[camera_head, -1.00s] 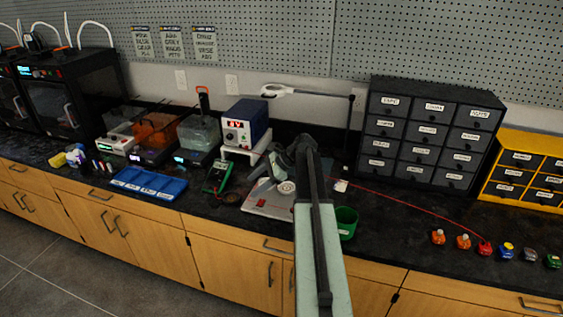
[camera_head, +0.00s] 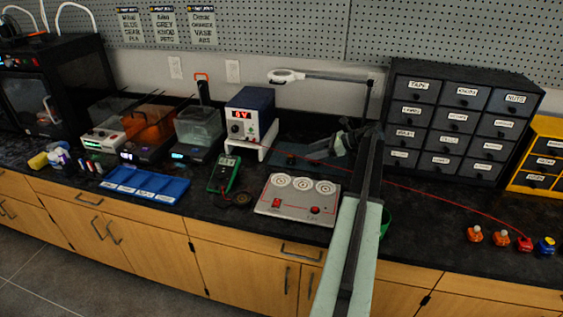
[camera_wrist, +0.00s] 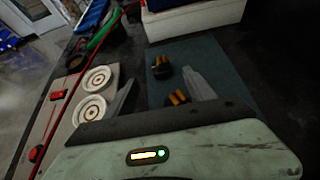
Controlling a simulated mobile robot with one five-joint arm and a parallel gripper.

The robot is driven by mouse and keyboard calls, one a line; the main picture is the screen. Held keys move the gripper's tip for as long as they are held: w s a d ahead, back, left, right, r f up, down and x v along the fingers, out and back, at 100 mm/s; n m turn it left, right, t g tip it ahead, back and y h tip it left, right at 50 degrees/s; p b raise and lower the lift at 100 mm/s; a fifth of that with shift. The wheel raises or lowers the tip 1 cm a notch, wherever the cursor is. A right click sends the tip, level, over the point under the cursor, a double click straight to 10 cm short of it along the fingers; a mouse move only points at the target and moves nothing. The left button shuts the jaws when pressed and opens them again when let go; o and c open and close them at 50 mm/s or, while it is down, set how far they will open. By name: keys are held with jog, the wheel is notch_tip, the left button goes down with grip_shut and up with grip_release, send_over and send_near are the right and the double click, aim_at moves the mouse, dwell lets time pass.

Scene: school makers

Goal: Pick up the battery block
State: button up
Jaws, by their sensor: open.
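My gripper (camera_wrist: 158,77) is open, its two grey fingers spread over a dark blue mat (camera_wrist: 222,62) in the wrist view. Two small dark pieces with copper-orange tops lie on the mat: one (camera_wrist: 162,68) between the fingertips, the other (camera_wrist: 177,98) nearer the palm, beside the right finger. One may be the battery block, but I cannot tell which. Neither is gripped. In the head view my gripper (camera_head: 345,140) is low over the mat (camera_head: 290,158), behind a grey panel; the small pieces cannot be made out there.
The grey panel (camera_head: 270,205) with three round dials lies in front of the mat. A power supply (camera_head: 246,128) on a white stand is left of it. A thin red wire (camera_head: 440,195) crosses the bench. A drawer cabinet (camera_head: 450,120) stands close on the right.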

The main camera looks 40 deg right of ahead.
aim_at(294, 156)
jog(key=shift+b+x, duration=0.7)
jog(key=shift+x, duration=0.95)
jog(key=b+x, duration=0.2)
jog(key=x, duration=0.3)
jog(key=shift+w+r, duration=0.1)
jog(key=shift+r, duration=0.15)
grip_shut()
